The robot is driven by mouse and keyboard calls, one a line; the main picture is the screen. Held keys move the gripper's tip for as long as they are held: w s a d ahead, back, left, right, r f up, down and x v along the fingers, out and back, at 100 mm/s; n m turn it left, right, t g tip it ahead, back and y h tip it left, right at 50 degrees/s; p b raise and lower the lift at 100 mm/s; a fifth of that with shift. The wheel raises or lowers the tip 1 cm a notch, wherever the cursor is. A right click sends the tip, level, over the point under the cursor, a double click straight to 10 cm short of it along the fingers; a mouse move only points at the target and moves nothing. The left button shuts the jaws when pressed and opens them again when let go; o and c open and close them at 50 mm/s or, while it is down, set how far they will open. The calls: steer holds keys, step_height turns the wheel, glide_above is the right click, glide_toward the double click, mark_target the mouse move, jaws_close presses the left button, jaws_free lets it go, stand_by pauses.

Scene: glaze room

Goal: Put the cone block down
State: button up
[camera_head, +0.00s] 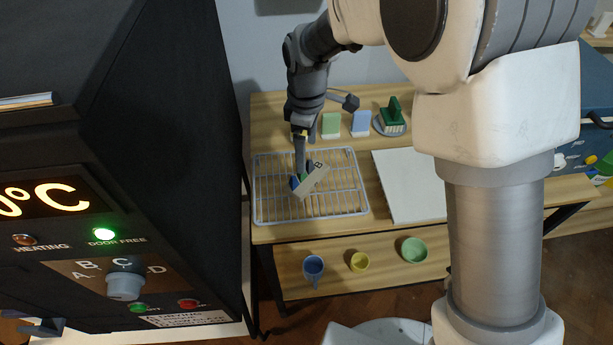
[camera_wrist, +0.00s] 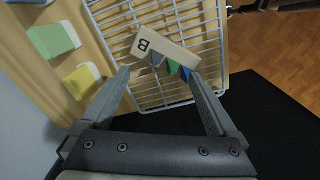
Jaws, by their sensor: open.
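The cone block, pale and marked B (camera_head: 313,181), is at the middle of the white wire rack (camera_head: 345,213). It appears to sit on the rack, turned at an angle to the bars. In the wrist view the cone block (camera_wrist: 158,46) shows grey, green and blue cones along its near side. My gripper (camera_wrist: 160,76) is open, with one finger near each end of the block. I cannot tell whether either finger touches it. In the head view my gripper (camera_head: 300,168) comes down from above and partly hides the cones.
Behind the rack stand a green-and-white block (camera_head: 331,125), a blue-and-white block (camera_head: 361,123) and a green brush-like thing (camera_head: 392,118). A white board (camera_head: 409,187) lies right of the rack. The dark kiln (camera_head: 165,130) stands close on the left. Cups, including a blue one (camera_head: 313,267), are on the lower shelf.

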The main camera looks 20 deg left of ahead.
mark_target(307, 174)
steer(key=f, duration=0.4)
steer(key=shift+s+d+f, duration=0.15)
steer(key=shift+s, duration=0.15)
steer(key=shift+f, duration=0.55)
jaws_close()
steer(key=shift+r, duration=0.1)
